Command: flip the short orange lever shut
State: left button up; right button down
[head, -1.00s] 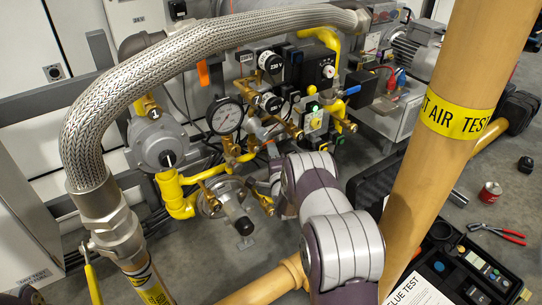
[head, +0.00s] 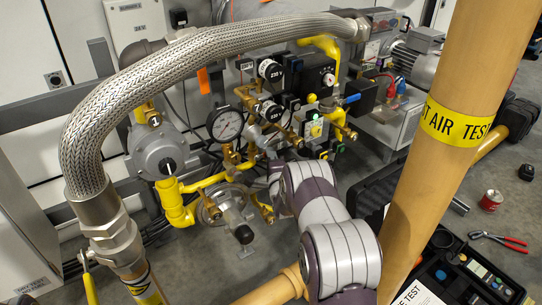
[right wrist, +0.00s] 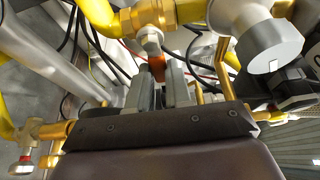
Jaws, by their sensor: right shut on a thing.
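The short orange lever (right wrist: 157,67) shows in the right wrist view, hanging below a brass valve body (right wrist: 150,14) on the yellow gas pipe. My right gripper (right wrist: 159,84) is shut on the lever, with one grey finger on each side of it. The lever's lower end is hidden between the fingers. In the head view my right arm reaches into the pipework right of the yellow regulator line, and its links hide the lever and most of the gripper. My left gripper is not in view.
Brass tubes, black cables and a round grey-white part (right wrist: 270,47) crowd around the right gripper. In the head view a pressure gauge (head: 225,122), a braided hose (head: 150,95) and a thick tan flue pipe (head: 455,90) surround the arm. A blue-handled valve (head: 350,99) sits behind it.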

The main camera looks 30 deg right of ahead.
jog(key=c, duration=1.3)
grip_release()
jog(key=shift+c, duration=0.2)
jog(key=p+v, duration=0.5)
jog(key=v, duration=0.7)
jog(key=shift+s+p, duration=0.35)
jog(key=shift+p, duration=0.05)
jog(key=shift+a, duration=0.15)
